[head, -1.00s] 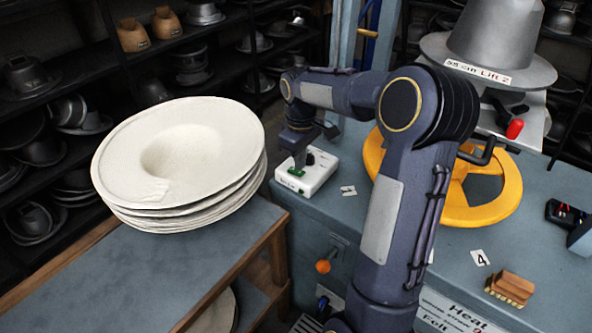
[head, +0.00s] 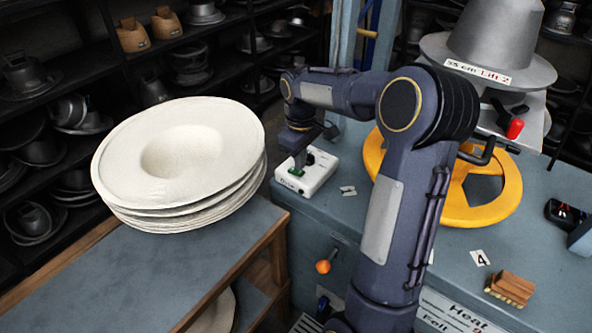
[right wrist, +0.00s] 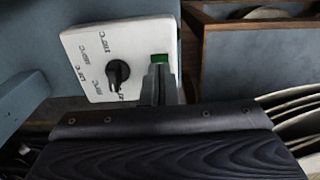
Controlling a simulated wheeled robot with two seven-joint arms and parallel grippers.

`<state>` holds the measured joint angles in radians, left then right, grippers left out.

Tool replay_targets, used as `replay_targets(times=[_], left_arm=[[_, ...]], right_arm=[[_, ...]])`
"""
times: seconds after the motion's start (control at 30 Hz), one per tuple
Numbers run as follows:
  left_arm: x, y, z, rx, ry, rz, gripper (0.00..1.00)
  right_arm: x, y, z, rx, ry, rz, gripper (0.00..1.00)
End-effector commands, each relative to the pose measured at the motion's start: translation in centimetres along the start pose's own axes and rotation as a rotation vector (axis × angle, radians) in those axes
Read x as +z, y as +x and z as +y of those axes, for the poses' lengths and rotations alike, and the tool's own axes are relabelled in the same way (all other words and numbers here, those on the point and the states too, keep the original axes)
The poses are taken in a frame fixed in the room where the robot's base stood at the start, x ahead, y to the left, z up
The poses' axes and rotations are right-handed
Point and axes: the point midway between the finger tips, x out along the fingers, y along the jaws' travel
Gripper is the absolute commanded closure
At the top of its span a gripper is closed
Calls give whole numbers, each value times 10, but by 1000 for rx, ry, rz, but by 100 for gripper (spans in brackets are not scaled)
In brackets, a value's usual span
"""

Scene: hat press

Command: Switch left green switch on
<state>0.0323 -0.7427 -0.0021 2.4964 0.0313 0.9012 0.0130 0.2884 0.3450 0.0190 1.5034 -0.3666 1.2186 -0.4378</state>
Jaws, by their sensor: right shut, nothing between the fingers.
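The green switch (head: 296,172) sits on a white control box (head: 318,178) on the blue-grey machine top. In the right wrist view the green switch (right wrist: 159,59) shows at the right edge of the box (right wrist: 95,42), beside a black temperature knob (right wrist: 117,72). My right gripper (head: 299,163) is shut and empty, pointing down over the switch. In the right wrist view its fingertips (right wrist: 158,72) are right at the switch and cover part of it. I cannot tell whether they touch it or which way the switch is set. My left gripper is not in view.
A stack of white felt hats (head: 180,155) lies on the wood-edged table (head: 100,285) at left. A yellow handwheel (head: 485,205), a grey metal hat form (head: 490,40) and a wooden brush (head: 510,288) are to the right. An orange knob (head: 323,267) sticks out from the machine front.

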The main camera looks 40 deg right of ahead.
Motion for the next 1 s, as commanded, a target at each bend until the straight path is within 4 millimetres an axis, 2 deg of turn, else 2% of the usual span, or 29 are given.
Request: replay_targets(times=[1.0], left_arm=[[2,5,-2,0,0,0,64]], right_arm=[[0,9,0,0,0,-1,100]])
